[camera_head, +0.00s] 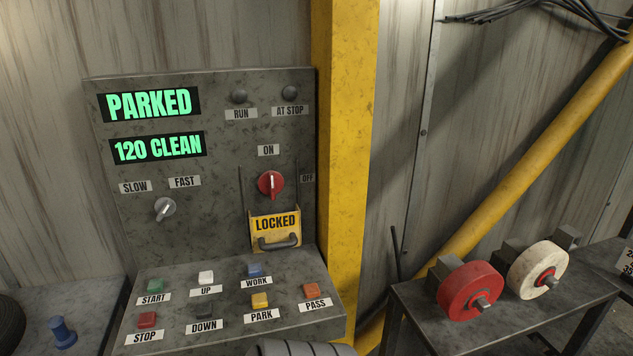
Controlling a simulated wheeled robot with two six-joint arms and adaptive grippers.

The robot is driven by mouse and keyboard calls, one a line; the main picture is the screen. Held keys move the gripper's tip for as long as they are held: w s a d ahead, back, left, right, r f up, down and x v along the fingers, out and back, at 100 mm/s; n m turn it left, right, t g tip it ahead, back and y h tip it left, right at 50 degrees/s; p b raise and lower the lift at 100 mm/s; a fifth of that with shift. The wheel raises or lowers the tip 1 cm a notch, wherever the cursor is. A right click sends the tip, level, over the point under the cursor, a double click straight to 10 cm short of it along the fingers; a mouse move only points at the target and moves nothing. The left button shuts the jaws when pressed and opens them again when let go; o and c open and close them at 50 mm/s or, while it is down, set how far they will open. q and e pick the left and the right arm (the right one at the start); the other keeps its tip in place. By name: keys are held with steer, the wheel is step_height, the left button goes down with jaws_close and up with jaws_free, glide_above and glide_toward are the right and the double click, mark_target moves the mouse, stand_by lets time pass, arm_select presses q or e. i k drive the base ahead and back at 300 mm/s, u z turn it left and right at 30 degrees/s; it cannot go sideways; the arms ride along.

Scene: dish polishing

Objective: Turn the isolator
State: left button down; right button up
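The isolator (270,184) is a red round rotary knob on the right side of the upright grey control panel. Its pale pointer mark stands about upright, toward the ON label (268,150) above it. The OFF label (307,178) is to its right. Directly below the knob is a yellow plate (275,225) reading LOCKED, with a dark grey handle or shackle (279,242) across its lower part. Neither gripper can be made out. A dark ribbed shape is cut off at the bottom edge, and I cannot tell what it is.
Green displays (148,104) read PARKED and 120 CLEAN. A silver SLOW/FAST knob (164,209) sits left. Coloured buttons cover the sloped desk (225,300) below. A yellow post (345,150) stands close right of the panel. Red (466,292) and white (535,272) wheels are on a bench right.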

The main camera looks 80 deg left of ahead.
mark_target(270, 183)
steer(key=u, duration=2.95)
steer(key=k, duration=1)
steer(key=z, duration=1.45)
steer(key=i, duration=2.35)
steer(key=u, duration=1.2)
